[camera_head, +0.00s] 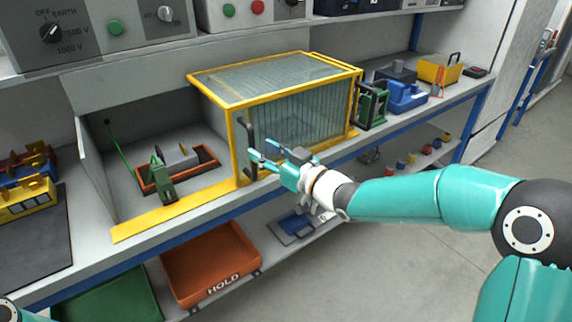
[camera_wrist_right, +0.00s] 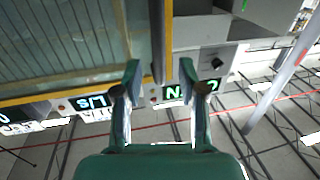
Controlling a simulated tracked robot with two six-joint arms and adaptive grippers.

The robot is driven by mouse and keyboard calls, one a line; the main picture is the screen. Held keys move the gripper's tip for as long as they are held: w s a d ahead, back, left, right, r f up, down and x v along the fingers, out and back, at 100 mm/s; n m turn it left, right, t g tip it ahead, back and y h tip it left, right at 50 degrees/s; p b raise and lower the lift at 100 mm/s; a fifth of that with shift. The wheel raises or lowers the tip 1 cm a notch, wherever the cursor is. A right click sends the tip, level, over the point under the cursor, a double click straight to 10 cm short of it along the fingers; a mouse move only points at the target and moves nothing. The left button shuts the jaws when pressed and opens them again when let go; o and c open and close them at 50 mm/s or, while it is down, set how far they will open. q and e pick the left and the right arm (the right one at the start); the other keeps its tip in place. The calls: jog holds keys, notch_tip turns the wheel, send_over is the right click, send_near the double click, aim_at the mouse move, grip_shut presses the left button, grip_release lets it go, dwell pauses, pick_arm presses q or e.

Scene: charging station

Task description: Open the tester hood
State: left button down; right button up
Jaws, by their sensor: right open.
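The tester hood (camera_head: 290,78) is a clear, ribbed box with a yellow frame on the bench. It stands to the right of an uncovered grey test bay (camera_head: 192,140). A dark upright handle (camera_head: 247,135) is at the hood's front left corner. My right gripper (camera_head: 262,150) is open beside this handle, its fingers pointing left. In the right wrist view, a dark and yellow upright bar (camera_wrist_right: 160,45) lies between the open fingertips (camera_wrist_right: 160,68); I cannot tell whether they touch it. My left gripper is out of view.
In the bay, a green clamp (camera_head: 160,178) stands by an orange-red tray (camera_head: 205,165). Blue and green devices (camera_head: 405,96) stand right of the hood. An orange HOLD bin (camera_head: 212,262) is on the lower shelf. Free floor (camera_head: 430,275) lies at the right.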

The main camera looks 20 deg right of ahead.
jog(key=v, duration=0.7)
jog(key=shift+s, duration=0.2)
jog(key=shift+d+f, duration=0.1)
notch_tip(320, 180, down, 15)
jog(key=a+m+g, duration=0.2)
jog(key=a+g, duration=0.1)
jog(key=s+a+f+m+g+h, duration=0.1)
jog(key=s+f+g, duration=0.1)
jog(key=s+f, duration=0.35)
jog(key=s+f+m+g+h, duration=0.1)
jog(key=s+f+m+g, duration=0.1)
jog(key=f, duration=0.7)
jog(key=s+a+f+m+g+h, duration=0.1)
jog(key=s+f+g+h, duration=0.15)
jog(key=f, duration=0.45)
jog(key=s+f+m+g, duration=0.1)
jog(key=s+f+g, duration=0.25)
jog(key=s, duration=0.45)
jog(key=s+f+m+g, duration=0.15)
jog(key=s+f, duration=0.25)
jog(key=s, duration=0.4)
notch_tip(320, 180, up, 13)
jog(key=p, duration=1.3)
jog(key=shift+d, duration=0.2)
